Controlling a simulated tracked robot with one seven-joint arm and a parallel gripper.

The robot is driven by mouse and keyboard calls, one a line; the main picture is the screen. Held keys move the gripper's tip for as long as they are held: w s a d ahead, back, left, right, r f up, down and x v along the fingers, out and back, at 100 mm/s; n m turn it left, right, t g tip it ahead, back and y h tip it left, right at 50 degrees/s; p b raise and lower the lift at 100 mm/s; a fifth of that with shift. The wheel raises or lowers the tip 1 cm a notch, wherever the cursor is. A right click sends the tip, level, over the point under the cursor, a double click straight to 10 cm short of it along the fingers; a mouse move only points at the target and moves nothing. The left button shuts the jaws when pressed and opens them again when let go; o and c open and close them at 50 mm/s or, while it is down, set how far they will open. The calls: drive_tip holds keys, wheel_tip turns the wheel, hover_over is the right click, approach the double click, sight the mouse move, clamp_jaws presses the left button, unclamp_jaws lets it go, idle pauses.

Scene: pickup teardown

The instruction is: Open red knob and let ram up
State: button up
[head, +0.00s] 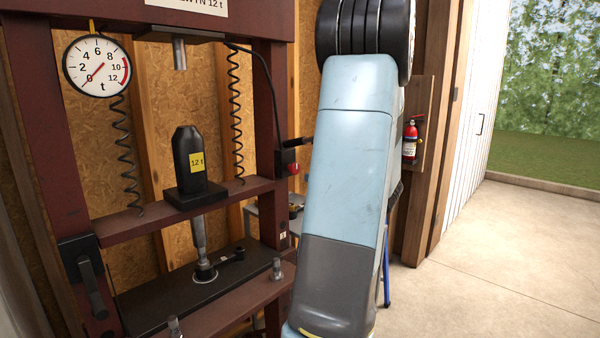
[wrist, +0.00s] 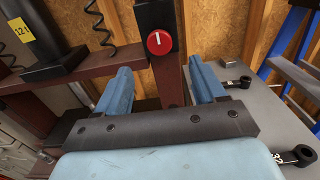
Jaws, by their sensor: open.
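The red knob (wrist: 160,42) is on a black block on the press's right post. It faces the wrist camera, and its white mark stands nearly upright. In the head view the red knob (head: 293,168) shows just left of my arm. My gripper (wrist: 163,82) is open and empty, its two blue fingers apart, with the knob above and between them in the wrist view. No contact with the knob shows.
Coiled springs (head: 236,115) hang on both sides of the ram. A black lever (head: 298,141) sticks out above the knob. A grey table (wrist: 262,115) lies right of the post. Open floor is at right.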

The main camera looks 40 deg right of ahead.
sight(296, 170)
drive_tip(key=w, duration=0.8)
drive_tip(key=shift+w+a, duration=0.25)
drive_tip(key=shift+a, duration=0.15)
drive_tip(key=c, duration=1.1)
